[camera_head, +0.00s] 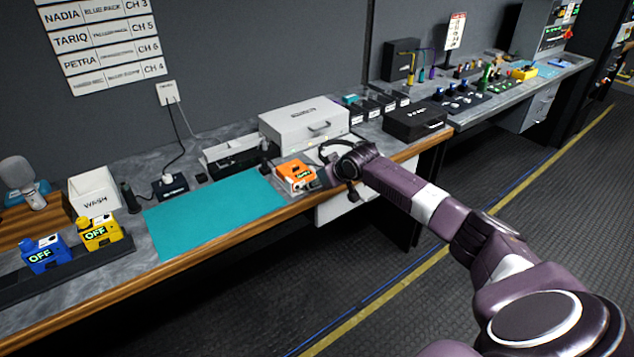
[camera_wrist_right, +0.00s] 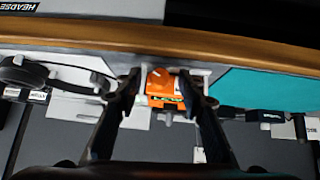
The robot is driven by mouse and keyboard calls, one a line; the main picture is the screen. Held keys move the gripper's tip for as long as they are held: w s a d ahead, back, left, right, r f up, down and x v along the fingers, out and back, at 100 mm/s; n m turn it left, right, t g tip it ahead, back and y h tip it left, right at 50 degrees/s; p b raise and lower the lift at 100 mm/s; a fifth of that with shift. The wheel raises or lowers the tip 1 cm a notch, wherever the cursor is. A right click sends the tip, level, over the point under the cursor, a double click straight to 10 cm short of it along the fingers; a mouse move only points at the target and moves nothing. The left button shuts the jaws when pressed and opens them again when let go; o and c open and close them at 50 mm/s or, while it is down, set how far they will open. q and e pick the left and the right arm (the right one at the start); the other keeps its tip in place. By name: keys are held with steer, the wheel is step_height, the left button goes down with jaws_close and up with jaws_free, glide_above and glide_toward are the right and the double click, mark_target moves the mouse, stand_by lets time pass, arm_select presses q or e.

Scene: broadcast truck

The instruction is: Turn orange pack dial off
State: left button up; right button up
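The orange pack (camera_head: 295,176) sits on the worktop at the right end of the teal mat, and it also shows in the right wrist view (camera_wrist_right: 160,82). My right gripper (camera_head: 328,178) is just to the right of the pack in the head view. In the right wrist view my right gripper (camera_wrist_right: 160,80) has its fingers apart, one on each side of the pack in the picture; contact is not clear. My left gripper is not in view.
A blue pack (camera_head: 43,254) and a yellow pack (camera_head: 100,232), both reading OFF, stand in a dark rack at left. The teal mat (camera_head: 210,213) is bare. A headset (camera_wrist_right: 50,75) lies beside the gripper. A white case (camera_head: 304,122) stands behind the pack.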

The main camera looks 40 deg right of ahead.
steer(key=shift+f, duration=0.1)
jaws_close()
stand_by(0.3)
steer(key=shift+a+n+h+p, duration=0.2)
steer(key=shift+n+h+p, duration=0.15)
steer(key=shift+p, duration=0.6)
steer(key=shift+a+n+h+p, duration=0.1)
steer(key=shift+n+h+p, duration=0.15)
steer(key=shift+h+p, duration=0.35)
steer(key=shift+a+n+h, duration=0.1)
steer(key=shift+n+h, duration=0.2)
steer(key=shift+h, duration=0.25)
steer(key=shift+f+n+h, duration=0.15)
steer(key=shift+n+h, duration=0.15)
steer(key=shift+h, duration=0.4)
